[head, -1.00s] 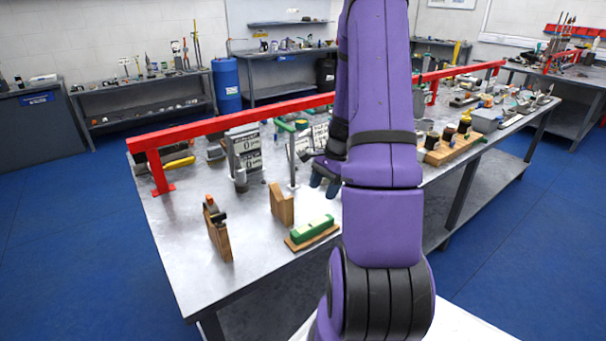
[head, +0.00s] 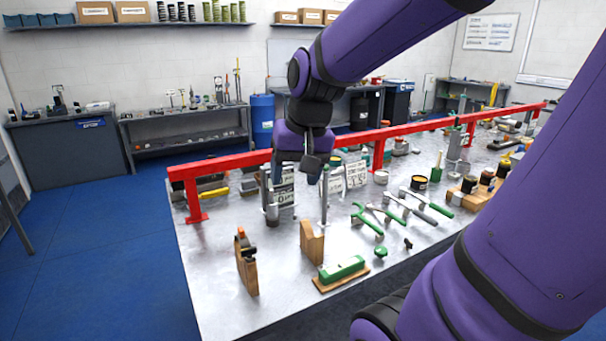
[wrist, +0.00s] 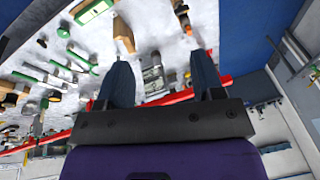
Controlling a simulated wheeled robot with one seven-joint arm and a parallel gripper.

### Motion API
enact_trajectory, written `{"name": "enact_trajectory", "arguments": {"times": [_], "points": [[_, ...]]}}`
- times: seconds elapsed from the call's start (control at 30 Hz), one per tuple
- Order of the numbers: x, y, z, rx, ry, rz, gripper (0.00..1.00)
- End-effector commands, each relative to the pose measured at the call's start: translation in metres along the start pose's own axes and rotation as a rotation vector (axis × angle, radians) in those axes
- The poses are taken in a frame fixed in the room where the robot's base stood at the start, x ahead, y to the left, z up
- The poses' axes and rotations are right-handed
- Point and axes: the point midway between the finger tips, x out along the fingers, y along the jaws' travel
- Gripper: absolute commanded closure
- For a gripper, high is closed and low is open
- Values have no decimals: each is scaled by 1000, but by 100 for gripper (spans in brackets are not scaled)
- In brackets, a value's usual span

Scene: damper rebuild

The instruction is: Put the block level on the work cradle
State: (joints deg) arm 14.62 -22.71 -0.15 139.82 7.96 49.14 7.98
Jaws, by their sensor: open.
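A green block (head: 341,268), which looks like the block level, lies flat on a thin wooden base (head: 328,286) near the table's front edge. It also shows at the top of the wrist view (wrist: 92,11). Two upright wooden pieces stand to its left and look like the work cradle: a notched one (head: 311,243) and one (head: 247,272) with a dark and orange fitting on top. No block rests across them. My gripper (head: 312,176) is above the table, behind these things and apart from them. In the wrist view its fingers (wrist: 162,68) are spread with nothing held between them.
A red rail (head: 230,163) runs along the table's back. Upright metal posts (head: 324,196) and printed cards stand behind the wooden pieces. Green-handled tools (head: 366,221) and a small green knob (head: 381,252) lie to the right. Bare tabletop (head: 215,290) shows at the front left.

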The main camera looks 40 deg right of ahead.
Motion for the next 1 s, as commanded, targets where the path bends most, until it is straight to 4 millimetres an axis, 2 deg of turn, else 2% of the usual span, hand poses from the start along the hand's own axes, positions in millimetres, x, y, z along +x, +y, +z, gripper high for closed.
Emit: {"name": "enact_trajectory", "arguments": {"times": [0.03, 0.2, 0.4, 0.6, 1.0], "points": [[-11, -7, 13, -68, 30, -4, 39], [-38, -19, 50, -270, 112, -9, 39], [-56, -21, 80, -431, 182, -11, 39], [-60, -20, 90, -483, 204, -10, 39], [-60, -20, 90, -482, 204, -10, 39]]}}
